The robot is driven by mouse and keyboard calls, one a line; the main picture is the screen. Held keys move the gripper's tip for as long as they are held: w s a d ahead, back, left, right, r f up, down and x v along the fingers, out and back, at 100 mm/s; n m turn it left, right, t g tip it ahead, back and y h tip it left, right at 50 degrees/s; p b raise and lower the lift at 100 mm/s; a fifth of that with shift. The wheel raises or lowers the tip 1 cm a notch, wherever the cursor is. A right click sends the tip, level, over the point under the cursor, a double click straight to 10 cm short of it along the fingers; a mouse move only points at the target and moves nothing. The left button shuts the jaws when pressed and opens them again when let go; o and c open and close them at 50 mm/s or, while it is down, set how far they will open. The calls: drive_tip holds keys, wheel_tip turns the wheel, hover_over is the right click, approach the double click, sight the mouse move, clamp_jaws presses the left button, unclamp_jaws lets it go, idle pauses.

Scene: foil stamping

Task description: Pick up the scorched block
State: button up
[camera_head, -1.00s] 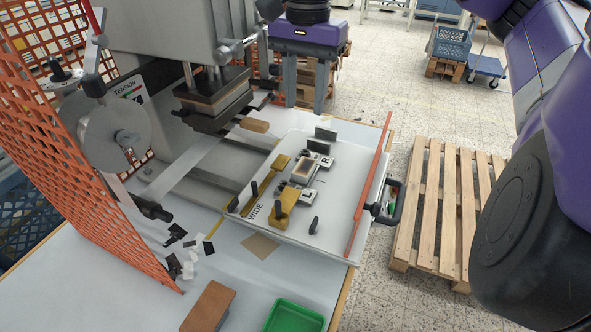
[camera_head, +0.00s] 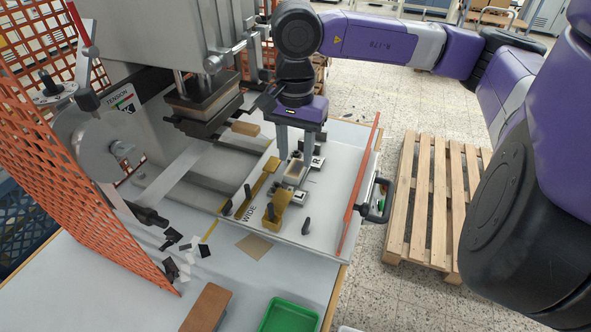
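The scorched block (camera_head: 293,173) appears to be the small pale block with a darkened top, sitting in the fixture between the L jaw (camera_head: 297,195) and the R jaw (camera_head: 318,161) on the white sliding plate (camera_head: 335,205). My gripper (camera_head: 296,160) points down over it, with its two grey fingers spread apart. The fingers hide part of the block and fixture. I cannot tell whether either finger touches the block. No block is seen lifted.
The press head (camera_head: 205,105) stands close on the left. Brass clamps (camera_head: 277,212) and dark pegs rise from the plate, with a red guard bar (camera_head: 361,185) at its right edge. A green tray (camera_head: 290,317) and a brown block (camera_head: 207,308) lie at the front.

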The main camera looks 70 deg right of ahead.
sight(296, 168)
drive_tip(key=shift+f+p, duration=0.3)
drive_tip(key=shift+f, duration=1.4)
clamp_jaws()
drive_tip(key=shift+r, duration=0.1)
wheel_tip(296, 168, up, 20)
drive_tip(key=b, duration=0.3)
